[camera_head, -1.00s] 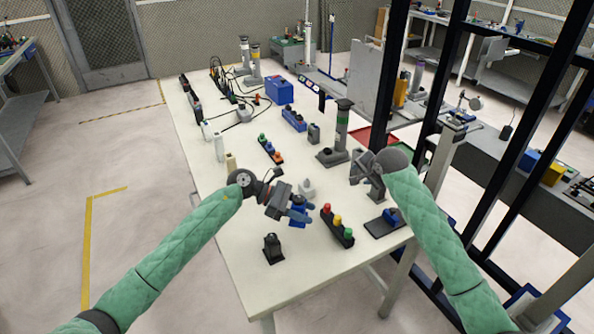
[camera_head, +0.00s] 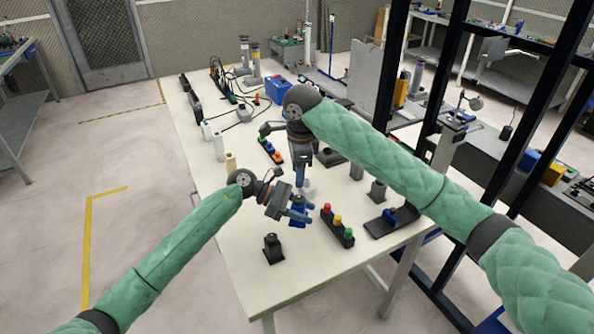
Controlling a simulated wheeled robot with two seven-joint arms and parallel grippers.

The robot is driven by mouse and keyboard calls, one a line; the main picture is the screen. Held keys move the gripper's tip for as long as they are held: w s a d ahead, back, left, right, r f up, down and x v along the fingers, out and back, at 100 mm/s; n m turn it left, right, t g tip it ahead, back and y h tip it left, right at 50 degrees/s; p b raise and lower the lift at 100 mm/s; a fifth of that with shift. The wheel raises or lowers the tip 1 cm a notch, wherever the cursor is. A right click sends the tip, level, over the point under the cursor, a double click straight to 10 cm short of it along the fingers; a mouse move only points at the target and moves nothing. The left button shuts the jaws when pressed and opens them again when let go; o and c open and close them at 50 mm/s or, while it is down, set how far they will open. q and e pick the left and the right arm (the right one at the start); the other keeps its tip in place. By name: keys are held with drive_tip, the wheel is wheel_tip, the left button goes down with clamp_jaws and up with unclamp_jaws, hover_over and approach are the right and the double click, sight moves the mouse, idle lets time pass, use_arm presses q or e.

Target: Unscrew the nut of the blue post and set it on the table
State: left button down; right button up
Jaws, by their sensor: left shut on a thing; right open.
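My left gripper (camera_head: 299,211) is shut on the blue post (camera_head: 297,216), low over the middle of the table (camera_head: 235,282). Its fingers and wrist cover part of the post. My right gripper (camera_head: 302,180) is open and points down just behind the blue post, in front of a small white item (camera_head: 309,190). I cannot make out the nut clearly at this size, nor whether the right fingers touch anything.
A black block with red, yellow and green knobs (camera_head: 337,226) stands right of the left gripper. A black stand (camera_head: 273,248) is in front. A dark tray with a blue piece (camera_head: 392,220) lies at the right edge.

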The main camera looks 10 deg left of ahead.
sight(297, 200)
drive_tip(key=shift+s+m+h, duration=0.3)
drive_tip(key=shift+s, duration=0.2)
drive_tip(key=shift+f, duration=3.7)
drive_tip(key=c, duration=1)
drive_tip(key=o, duration=1.1)
drive_tip(key=shift+r, duration=0.1)
